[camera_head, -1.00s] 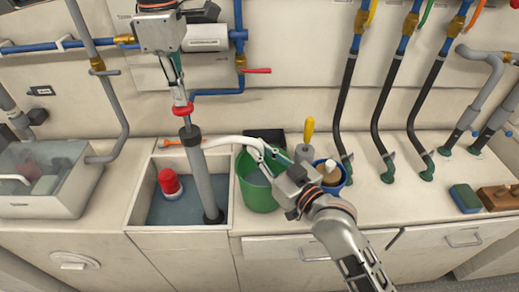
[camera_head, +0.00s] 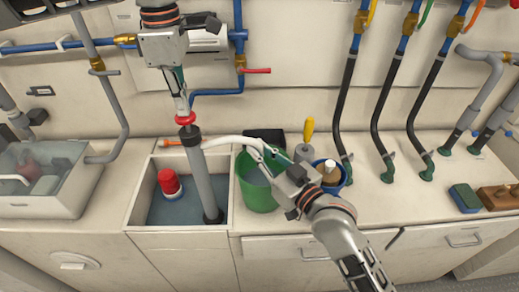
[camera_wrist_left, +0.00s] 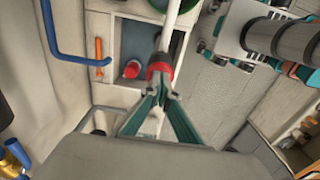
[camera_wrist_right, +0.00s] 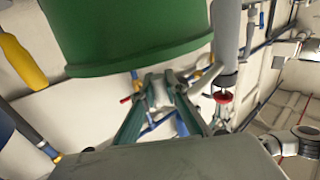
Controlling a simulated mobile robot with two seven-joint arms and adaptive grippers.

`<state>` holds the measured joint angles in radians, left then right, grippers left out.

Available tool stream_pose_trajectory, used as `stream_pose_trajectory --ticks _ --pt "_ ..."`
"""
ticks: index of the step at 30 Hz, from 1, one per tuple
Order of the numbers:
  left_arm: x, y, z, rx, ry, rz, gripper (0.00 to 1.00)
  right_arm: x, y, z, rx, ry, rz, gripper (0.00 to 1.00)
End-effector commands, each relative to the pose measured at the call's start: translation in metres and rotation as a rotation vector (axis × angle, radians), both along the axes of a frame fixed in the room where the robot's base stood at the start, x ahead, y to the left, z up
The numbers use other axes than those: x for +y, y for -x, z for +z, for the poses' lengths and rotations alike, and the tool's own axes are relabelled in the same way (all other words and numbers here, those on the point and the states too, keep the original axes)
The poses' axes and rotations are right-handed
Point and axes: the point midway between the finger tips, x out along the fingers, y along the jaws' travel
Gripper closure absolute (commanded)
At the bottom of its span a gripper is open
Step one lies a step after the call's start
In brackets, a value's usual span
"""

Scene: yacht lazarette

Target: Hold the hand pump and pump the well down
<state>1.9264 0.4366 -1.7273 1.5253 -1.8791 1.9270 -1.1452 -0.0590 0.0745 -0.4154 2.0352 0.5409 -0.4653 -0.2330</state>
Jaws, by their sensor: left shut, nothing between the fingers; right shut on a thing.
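The hand pump (camera_head: 204,180) is a grey tube standing in the well (camera_head: 150,217), with a black collar and a red grip (camera_head: 185,118) at its top. My left gripper (camera_head: 180,98) comes down over it, its shut fingertips at the red grip (camera_wrist_left: 160,70); the left wrist view cannot show firm contact. A white discharge hose (camera_head: 225,141) runs from the pump's top to the right. My right gripper (camera_head: 264,153) is shut on the hose end above the green bucket (camera_head: 258,193). In the right wrist view a white piece sits between its fingers (camera_wrist_right: 161,88).
A red and white float switch (camera_head: 169,184) stands in water in the well. An orange-handled tool (camera_head: 178,142) lies behind. A blue tub (camera_head: 333,178) and yellow-handled tool (camera_head: 309,130) stand right of the bucket. A clear box (camera_head: 45,180) is at left. Black hoses rise at right.

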Motion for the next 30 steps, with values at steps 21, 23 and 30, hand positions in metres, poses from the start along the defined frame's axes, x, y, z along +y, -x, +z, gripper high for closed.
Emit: stream_pose_trajectory --ticks 21,23,30 --pt "0.001 0.0 -0.017 0.002 -0.003 0.001 1.0 0.0 0.0 0.002 -0.002 -0.006 0.001 1.0" --pt "0.001 0.0 -0.015 0.002 -0.003 0.001 1.0 0.0 0.0 0.002 -0.003 -0.007 0.0 1.0" --pt "0.0 0.0 -0.003 0.001 -0.003 0.0 1.0 0.0 0.0 0.002 -0.003 -0.006 0.0 1.0"
